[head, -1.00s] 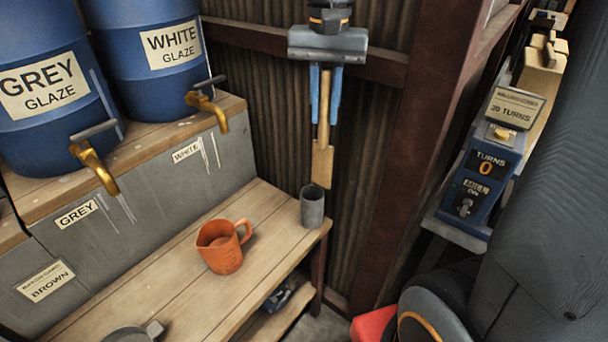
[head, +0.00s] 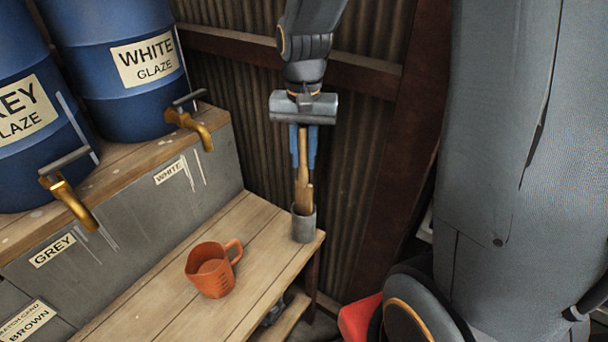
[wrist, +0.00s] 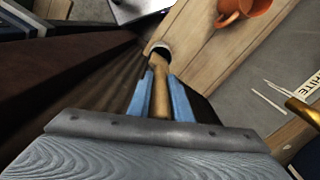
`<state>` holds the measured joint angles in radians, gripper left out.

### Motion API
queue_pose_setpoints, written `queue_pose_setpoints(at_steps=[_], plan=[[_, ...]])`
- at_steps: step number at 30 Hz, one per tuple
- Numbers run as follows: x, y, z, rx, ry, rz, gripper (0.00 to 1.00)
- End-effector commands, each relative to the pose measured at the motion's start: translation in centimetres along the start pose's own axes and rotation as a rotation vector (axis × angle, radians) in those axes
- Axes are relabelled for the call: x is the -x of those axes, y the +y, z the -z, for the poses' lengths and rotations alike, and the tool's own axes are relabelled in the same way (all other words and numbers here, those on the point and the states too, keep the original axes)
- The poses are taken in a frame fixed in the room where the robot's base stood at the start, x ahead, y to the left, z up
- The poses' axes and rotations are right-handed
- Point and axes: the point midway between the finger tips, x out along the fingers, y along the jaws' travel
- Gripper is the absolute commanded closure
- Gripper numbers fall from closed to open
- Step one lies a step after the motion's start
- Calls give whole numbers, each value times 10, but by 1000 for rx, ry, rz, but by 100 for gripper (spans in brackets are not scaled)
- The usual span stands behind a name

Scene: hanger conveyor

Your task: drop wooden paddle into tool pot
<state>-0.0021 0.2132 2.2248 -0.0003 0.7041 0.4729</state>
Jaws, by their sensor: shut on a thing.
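The wooden paddle (head: 303,178) hangs upright from my gripper (head: 304,150), which is shut on its handle between blue fingers. The grey tool pot (head: 303,226) stands at the far right corner of the wooden bench. In the head view the paddle's lower end is at the pot's mouth, with its tip hidden behind the rim. In the wrist view the paddle (wrist: 159,85) runs from the blue fingers (wrist: 162,97) to the pot's round opening (wrist: 158,50), its far end seemingly inside. I cannot tell how deep it reaches.
An orange measuring jug (head: 211,270) stands on the bench (head: 262,222) left of the pot. Blue glaze barrels (head: 118,65) with brass taps (head: 190,125) stand on a raised ledge at left. A corrugated wall (head: 350,160) is close behind the pot.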

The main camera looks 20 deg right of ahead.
Motion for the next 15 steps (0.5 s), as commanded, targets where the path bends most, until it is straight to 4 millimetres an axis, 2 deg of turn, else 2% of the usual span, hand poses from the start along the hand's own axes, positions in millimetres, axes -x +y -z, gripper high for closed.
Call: queue_pose_setpoints(at_steps=[3, 8, 15], plan=[[-16, 1, 0, -1, -2, -1, 100], [-26, 0, 0, -1, 0, 0, 100], [-57, 1, -1, -1, -3, -2, 100]])
